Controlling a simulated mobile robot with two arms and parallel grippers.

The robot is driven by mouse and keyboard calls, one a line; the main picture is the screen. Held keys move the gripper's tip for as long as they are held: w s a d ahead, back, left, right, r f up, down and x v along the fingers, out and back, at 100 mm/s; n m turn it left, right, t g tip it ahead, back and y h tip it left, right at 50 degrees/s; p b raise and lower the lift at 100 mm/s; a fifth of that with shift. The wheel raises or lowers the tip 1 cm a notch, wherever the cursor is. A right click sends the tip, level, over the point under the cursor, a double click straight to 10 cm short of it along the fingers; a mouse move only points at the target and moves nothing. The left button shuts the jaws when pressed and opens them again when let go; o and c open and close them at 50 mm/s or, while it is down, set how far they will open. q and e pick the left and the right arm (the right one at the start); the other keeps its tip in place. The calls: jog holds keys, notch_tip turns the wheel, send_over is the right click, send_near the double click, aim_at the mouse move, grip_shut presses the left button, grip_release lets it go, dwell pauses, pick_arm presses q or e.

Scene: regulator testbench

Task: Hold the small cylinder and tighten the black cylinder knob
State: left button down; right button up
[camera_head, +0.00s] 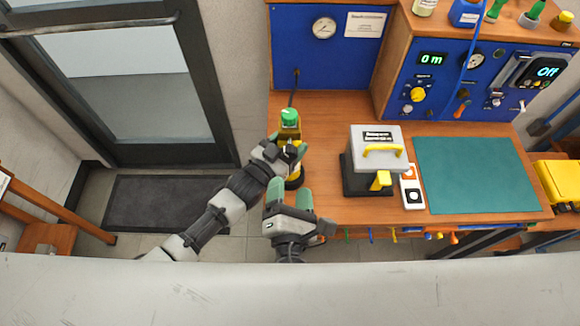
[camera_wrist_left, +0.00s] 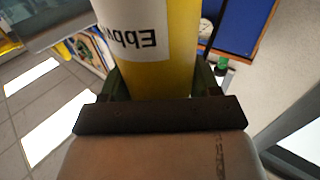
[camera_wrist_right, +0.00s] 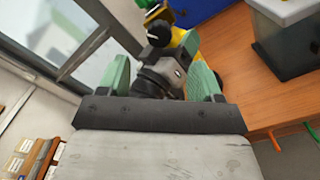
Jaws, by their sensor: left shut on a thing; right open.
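The small yellow cylinder (camera_head: 290,131) stands at the left edge of the workbench, partly covered by my left gripper. In the left wrist view the yellow cylinder (camera_wrist_left: 178,72), with a white label, fills the space between the fingers. My left gripper (camera_head: 283,152) is shut on it. A black knob (camera_wrist_right: 158,34) with a white mark shows beside the yellow body in the right wrist view. My right gripper (camera_head: 289,194) is open and empty, just in front of the cylinder's dark base. In the right wrist view, part of my left arm shows between the open green fingers (camera_wrist_right: 160,78).
A green-topped item (camera_head: 289,116) is at the cylinder's far end. A grey box with a yellow handle (camera_head: 375,143) stands right of the grippers on the wooden bench (camera_head: 340,108). A green mat (camera_head: 475,172) lies further right. Blue gauge panels (camera_head: 290,55) stand behind.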

aim_at(295, 154)
jog(key=s, duration=0.2)
jog(key=shift+s, duration=0.35)
jog(key=w+a+r+n+g+y, duration=0.3)
jog(key=w+r+n+y, duration=0.15)
jog(key=w+y, duration=0.3)
jog(key=d+r+n+g, duration=0.2)
jog(key=d+r+g, duration=0.2)
jog(key=d+g, duration=0.65)
jog(key=x, duration=1.1)
jog(key=shift+a, duration=0.25)
